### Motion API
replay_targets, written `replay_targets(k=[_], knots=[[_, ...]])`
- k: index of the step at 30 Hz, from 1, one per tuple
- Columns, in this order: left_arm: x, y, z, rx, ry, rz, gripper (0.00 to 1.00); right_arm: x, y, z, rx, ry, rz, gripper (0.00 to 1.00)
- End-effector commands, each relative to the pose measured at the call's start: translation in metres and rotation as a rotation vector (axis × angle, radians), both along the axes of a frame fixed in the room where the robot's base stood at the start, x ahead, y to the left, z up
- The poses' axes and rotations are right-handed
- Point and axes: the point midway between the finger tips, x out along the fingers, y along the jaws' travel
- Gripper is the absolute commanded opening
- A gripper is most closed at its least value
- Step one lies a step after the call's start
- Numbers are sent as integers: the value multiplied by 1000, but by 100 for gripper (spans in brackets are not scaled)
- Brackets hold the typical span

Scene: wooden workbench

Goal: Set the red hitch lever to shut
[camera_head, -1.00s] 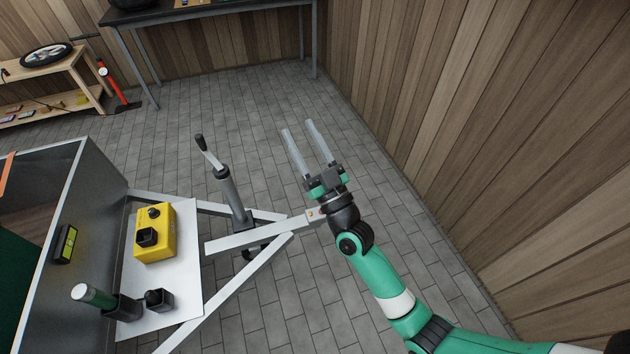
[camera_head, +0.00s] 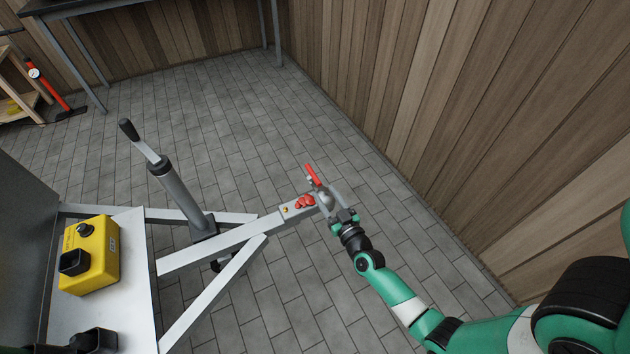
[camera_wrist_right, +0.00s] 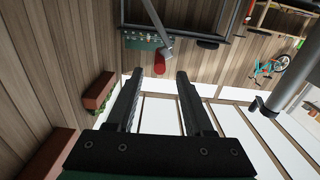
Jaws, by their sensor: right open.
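The hitch lever has a red grip (camera_head: 312,175) and stands up at the end of the grey trailer drawbar (camera_head: 225,242). Red parts of the hitch (camera_head: 305,202) show just below it. My right gripper (camera_head: 328,190) is at the hitch end, close beside the lever, with its jaws apart. In the right wrist view, the red grip (camera_wrist_right: 159,63) on its grey rod is just beyond and between the tips of my open right gripper (camera_wrist_right: 157,75). I cannot tell whether they touch. My left gripper is out of view.
A grey jack post with a crank (camera_head: 175,185) rises from the drawbar. A yellow box (camera_head: 90,255) sits on the white plate (camera_head: 128,325) at left. A wooden wall (camera_head: 430,110) stands at right. The tiled floor (camera_head: 230,120) behind the hitch is clear.

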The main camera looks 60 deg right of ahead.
Motion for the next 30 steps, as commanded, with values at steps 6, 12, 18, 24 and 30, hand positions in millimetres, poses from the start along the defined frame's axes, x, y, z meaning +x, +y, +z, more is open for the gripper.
replay_targets(k=[6,12,18,24,30], knots=[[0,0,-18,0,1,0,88,39,-31,-2,-2,-4,-1,52],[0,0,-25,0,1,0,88,57,-44,-1,0,-2,0,52],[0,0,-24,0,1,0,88,59,-45,0,-1,-1,1,52],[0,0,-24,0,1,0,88,59,-45,0,-1,-1,1,30],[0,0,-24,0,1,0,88,59,-45,0,-1,-2,1,0]])
